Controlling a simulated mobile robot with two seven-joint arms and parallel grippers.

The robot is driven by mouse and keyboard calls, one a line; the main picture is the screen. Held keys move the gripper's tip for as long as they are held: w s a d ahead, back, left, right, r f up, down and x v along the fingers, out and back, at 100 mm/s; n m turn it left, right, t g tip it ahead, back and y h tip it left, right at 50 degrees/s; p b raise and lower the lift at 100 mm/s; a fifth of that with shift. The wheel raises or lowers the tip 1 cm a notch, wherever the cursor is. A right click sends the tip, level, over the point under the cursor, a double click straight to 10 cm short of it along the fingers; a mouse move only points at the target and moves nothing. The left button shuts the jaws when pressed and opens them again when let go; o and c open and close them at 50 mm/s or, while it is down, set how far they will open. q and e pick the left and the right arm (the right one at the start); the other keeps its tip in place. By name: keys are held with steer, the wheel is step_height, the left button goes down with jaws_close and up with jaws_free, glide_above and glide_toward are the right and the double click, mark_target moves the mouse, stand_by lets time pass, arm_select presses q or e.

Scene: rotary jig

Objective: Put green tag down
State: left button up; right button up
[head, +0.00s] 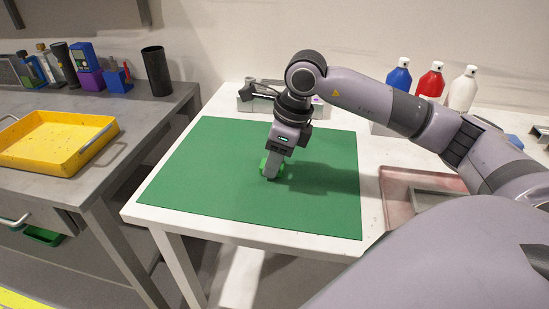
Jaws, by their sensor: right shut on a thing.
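The green tag (264,164) is at my right gripper's fingertips, over the green mat (200,180) on the white table. My right gripper (271,174) points down and is shut on the tag. The fingers hide much of the tag. The tag is at or close to the mat's surface; I cannot tell whether it touches. My left gripper is not in view.
A red-rimmed tray (398,185) lies right of the mat. Blue, red (431,80) and white bottles stand behind. A grey holder (252,101) sits at the mat's back edge. A yellow tray (62,142) is on the left bench. The mat around the gripper is clear.

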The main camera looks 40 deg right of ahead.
steer(key=shift+f, duration=0.2)
steer(key=o, duration=1)
steer(key=shift+r, duration=0.1)
steer(key=p+v, duration=0.1)
steer(key=v, duration=1.1)
steer(key=shift+r, duration=0.1)
